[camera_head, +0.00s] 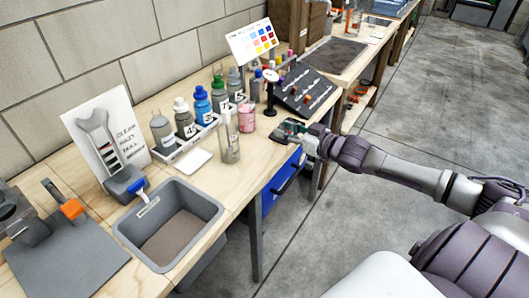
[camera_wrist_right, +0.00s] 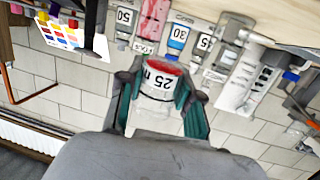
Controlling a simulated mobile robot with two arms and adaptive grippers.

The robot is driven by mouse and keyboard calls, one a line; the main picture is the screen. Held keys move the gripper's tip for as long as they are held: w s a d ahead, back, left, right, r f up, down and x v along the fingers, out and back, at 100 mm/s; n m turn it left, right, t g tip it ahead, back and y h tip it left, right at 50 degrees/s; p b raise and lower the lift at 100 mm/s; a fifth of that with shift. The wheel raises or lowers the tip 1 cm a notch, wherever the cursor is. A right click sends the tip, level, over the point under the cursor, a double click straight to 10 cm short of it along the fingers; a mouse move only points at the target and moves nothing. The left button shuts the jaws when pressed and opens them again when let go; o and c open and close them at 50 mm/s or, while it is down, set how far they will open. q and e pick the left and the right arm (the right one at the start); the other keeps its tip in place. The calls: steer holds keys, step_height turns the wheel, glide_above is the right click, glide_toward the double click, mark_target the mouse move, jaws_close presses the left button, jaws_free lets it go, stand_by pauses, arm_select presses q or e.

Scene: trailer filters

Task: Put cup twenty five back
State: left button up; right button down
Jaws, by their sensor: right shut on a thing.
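Cup twenty five (camera_wrist_right: 160,80) is a small clear cup with a white label reading 25, upside down in the right wrist view, with red at its rim end. My right gripper (camera_wrist_right: 160,92) is shut on it, with a teal finger on each side. In the head view my right gripper (camera_head: 292,131) is at the bench's front edge, right of a pink container (camera_head: 246,117). The cup is hard to make out there. My left gripper is in neither view.
Numbered bottles stand in a white rack (camera_head: 186,147) along the wall. A clear cylinder (camera_head: 229,138) stands in front of them. A sloped dark rack (camera_head: 306,92) and a color chart (camera_head: 252,41) are behind. A grey basin (camera_head: 169,222) is at front left.

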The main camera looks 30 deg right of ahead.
glide_above(264, 154)
step_height(264, 154, down, 4)
steer(key=shift+d+r, duration=0.1)
steer(key=shift+w+f, duration=0.1)
steer(key=shift+f, duration=2)
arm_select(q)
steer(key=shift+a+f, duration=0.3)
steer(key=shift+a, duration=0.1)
arm_select(e)
steer(key=shift+f+b, duration=0.15)
steer(key=shift+b, duration=0.2)
steer(key=c, duration=0.8)
jaws_free()
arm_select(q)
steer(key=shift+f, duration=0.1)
arm_select(e)
steer(key=shift+o, duration=0.2)
